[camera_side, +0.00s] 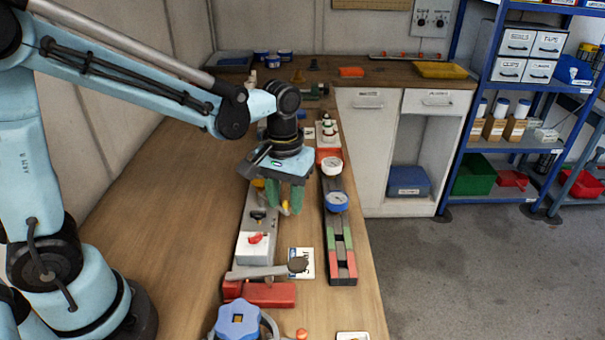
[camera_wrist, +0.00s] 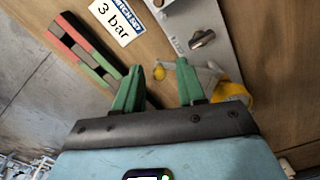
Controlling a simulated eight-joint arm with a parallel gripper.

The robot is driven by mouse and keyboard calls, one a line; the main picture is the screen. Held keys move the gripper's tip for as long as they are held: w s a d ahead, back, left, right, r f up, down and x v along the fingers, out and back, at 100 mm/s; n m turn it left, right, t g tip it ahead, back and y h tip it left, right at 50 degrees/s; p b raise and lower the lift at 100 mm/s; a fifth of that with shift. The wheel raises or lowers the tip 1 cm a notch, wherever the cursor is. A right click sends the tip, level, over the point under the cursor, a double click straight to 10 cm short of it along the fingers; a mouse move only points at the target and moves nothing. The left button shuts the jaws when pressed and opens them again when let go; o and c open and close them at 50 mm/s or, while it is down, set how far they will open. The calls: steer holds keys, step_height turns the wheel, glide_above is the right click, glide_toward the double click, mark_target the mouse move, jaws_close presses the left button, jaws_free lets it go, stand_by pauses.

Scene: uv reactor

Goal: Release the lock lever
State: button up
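My gripper (camera_side: 286,205) points down over the grey panel (camera_side: 252,208) on the bench. In the wrist view its two green fingers (camera_wrist: 160,88) are apart, with nothing clamped between them. A small yellow tip (camera_wrist: 159,73) shows in the gap, and a grey lever-like part with a yellow body (camera_wrist: 232,90) lies around and behind the right finger. Contact cannot be told. No marking shows which is the lock lever.
A white box with a red switch (camera_side: 252,246) sits on the panel. To its right are a gauge rail with a red and green strip (camera_side: 341,250) and a "3 bar" card (camera_wrist: 119,20). A blue handwheel (camera_side: 238,321) stands in front. The bench at left is clear.

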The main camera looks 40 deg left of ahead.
steer(key=shift+r, duration=0.1)
step_height(320, 180, up, 12)
stand_by(0.7)
steer(key=shift+s+a, duration=0.1)
steer(key=s+a+f+m+t, duration=0.4)
steer(key=s+f+t, duration=0.2)
steer(key=t, duration=0.1)
stand_by(0.5)
